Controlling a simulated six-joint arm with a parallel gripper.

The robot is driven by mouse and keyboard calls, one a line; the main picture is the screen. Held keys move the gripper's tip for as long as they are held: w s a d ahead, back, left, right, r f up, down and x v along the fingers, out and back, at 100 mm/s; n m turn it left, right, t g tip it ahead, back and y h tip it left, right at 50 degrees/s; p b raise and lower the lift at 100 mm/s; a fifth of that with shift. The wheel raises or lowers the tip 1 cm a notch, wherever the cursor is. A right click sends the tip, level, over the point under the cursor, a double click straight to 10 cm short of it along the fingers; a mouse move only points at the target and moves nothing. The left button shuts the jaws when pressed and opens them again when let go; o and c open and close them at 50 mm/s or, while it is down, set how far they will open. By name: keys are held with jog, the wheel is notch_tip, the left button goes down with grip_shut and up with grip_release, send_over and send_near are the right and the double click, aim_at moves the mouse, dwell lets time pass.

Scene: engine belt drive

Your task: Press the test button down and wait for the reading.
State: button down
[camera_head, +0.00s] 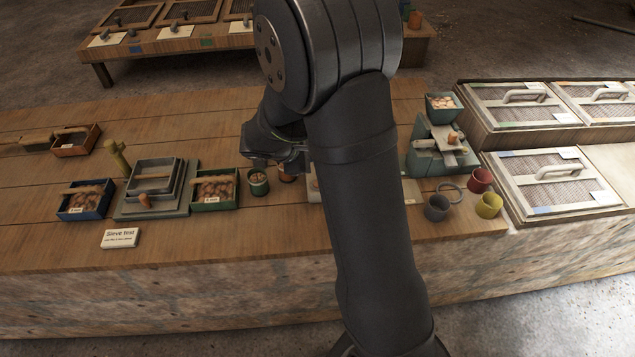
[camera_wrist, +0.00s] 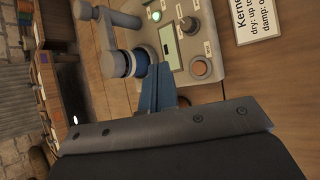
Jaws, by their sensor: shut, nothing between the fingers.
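In the wrist view a pale tester (camera_wrist: 218,75) has a small display (camera_wrist: 167,42), a lit green lamp (camera_wrist: 156,15), a dark knob (camera_wrist: 189,25) and a round orange button (camera_wrist: 199,68) in a light ring. The labels are too small to read, so I cannot confirm which control is the test button. My gripper (camera_wrist: 160,75) is shut and empty, its blue fingers beside the tester's edge, left of the orange button. I cannot tell whether they touch the tester. In the head view my gripper (camera_head: 270,160) is partly hidden, and my arm covers most of the tester (camera_head: 314,184).
A grey-and-blue cylindrical part (camera_wrist: 115,63) stands close left of my fingers. A printed sign (camera_wrist: 258,18) lies beyond the tester. In the head view, a green tray (camera_head: 214,204), a green cup (camera_head: 258,182) and a sieve stack (camera_head: 153,178) stand left of my gripper.

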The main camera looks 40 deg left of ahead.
notch_tip(320, 180, down, 7)
jog(key=shift+f, duration=0.15)
jog(key=shift+f, duration=0.1)
dwell(2.2)
jog(key=shift+f, duration=0.3)
jog(key=shift+f, duration=0.4)
dwell(0.8)
jog(key=shift+r, duration=0.8)
jog(key=shift+r, duration=2.5)
